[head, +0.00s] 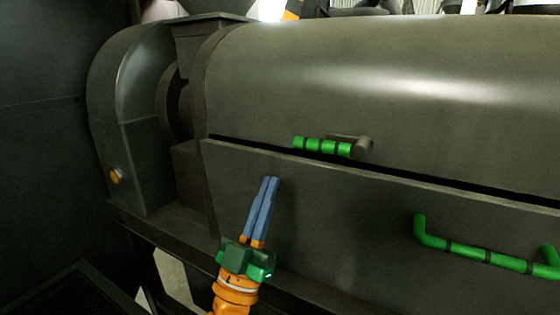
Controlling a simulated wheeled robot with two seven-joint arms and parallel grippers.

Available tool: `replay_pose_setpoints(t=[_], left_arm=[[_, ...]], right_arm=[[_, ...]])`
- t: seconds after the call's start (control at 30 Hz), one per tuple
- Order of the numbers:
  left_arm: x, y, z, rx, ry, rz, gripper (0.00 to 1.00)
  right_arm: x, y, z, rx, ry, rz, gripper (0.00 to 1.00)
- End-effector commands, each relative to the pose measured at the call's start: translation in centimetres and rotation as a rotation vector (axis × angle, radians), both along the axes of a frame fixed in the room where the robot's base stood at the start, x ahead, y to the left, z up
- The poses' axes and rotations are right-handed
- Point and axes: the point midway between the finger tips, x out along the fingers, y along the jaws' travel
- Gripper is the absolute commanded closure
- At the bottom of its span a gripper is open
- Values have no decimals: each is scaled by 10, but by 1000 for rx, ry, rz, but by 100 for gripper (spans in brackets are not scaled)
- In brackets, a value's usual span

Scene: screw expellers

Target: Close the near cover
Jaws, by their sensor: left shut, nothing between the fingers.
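The near cover (340,225) is a grey metal panel on the lower front of the machine. A narrow dark gap runs between its upper edge and the rounded upper casing (400,85). A green bar handle (470,252) is fixed on the cover at the right. My left gripper (270,181) is shut and empty, with blue fingers pointing up in front of the cover's left part. I cannot tell whether its tips touch the cover. My right gripper is not in view.
A dark wall (40,130) fills the far left.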

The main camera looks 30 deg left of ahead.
Motion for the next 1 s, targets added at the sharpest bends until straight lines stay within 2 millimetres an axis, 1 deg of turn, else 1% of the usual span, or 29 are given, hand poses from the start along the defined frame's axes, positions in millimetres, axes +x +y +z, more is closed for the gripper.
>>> replay_pose_setpoints(t=[0.03, 0.1, 0.2, 0.3, 0.67, 0.73, 0.83, 0.9, 1.0], left_arm=[[7, 0, 11, -1, -2, 0, 100], [20, 0, 7, -3, 0, 0, 100], [33, 0, 7, -2, 0, 1, 100], [40, 0, 7, -2, 0, -1, 100], [43, 0, 7, -1, 1, -1, 100], [49, 0, 13, 0, 21, -1, 100], [64, 0, 19, -1, 75, -3, 100], [72, 0, 18, 0, 105, -3, 100], [78, 0, 13, -1, 125, -1, 100]], right_arm=[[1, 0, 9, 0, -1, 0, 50], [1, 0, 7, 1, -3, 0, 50], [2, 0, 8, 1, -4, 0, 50], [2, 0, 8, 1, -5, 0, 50], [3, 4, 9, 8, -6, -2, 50], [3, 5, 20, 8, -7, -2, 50], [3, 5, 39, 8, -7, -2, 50], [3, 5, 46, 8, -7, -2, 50], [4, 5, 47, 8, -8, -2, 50]])
